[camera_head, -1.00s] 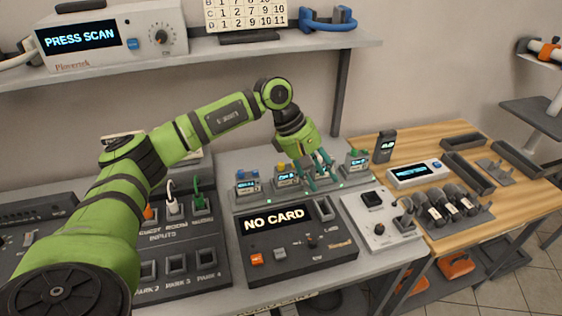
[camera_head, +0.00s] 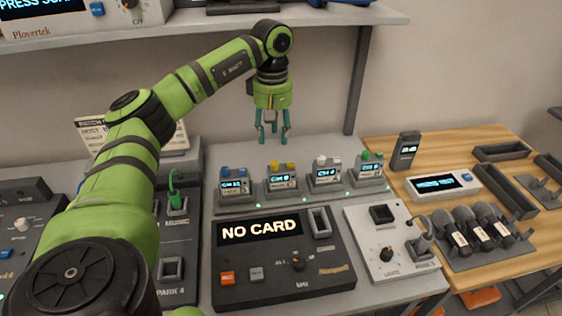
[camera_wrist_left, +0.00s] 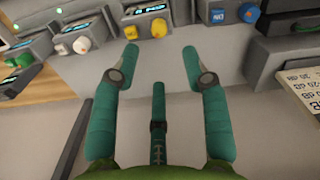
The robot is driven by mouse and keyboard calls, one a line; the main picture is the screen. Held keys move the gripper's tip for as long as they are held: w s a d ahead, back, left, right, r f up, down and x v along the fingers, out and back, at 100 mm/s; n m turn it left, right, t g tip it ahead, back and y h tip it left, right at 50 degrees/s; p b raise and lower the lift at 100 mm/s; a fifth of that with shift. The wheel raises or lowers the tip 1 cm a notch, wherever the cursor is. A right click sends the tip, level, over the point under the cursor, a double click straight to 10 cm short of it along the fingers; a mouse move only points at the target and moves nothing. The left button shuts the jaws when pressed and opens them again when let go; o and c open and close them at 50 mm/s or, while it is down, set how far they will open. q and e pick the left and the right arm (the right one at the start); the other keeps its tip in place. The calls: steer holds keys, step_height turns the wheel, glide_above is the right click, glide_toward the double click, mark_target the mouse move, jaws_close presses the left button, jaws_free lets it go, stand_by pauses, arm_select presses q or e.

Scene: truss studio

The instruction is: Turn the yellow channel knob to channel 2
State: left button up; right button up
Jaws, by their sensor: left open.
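A row of small units with lit displays stands on the grey bench, with blue, yellow, white and green tops in the head view. The yellow-topped unit (camera_head: 282,183) carries yellow knobs (camera_head: 282,166); its display is too small to read surely. My left gripper (camera_head: 271,135) points down, open and empty, above and behind the yellow-topped unit in the picture, apart from it. In the left wrist view the gripper (camera_wrist_left: 162,65) has its fingers spread, and a yellow knob (camera_wrist_left: 158,28) shows beyond them near the top edge. My right gripper is not in view.
A dark console (camera_head: 285,262) reading NO CARD lies before the units. The blue-topped (camera_head: 234,183), white-topped (camera_head: 325,174) and green-topped (camera_head: 369,170) units stand close beside the yellow one. A shelf (camera_head: 200,35) runs above; a wooden table (camera_head: 470,150) is at right.

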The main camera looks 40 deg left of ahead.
mark_target(274, 163)
arm_select(q)
step_height(274, 163, down, 3)
steer(key=shift+s+d+r+b, duration=0.1)
steer(key=shift+b, duration=0.3)
step_height(274, 163, down, 5)
steer(key=shift+r+p, duration=0.15)
steer(key=shift+p, duration=0.3)
steer(key=shift+f, duration=0.7)
jaws_close()
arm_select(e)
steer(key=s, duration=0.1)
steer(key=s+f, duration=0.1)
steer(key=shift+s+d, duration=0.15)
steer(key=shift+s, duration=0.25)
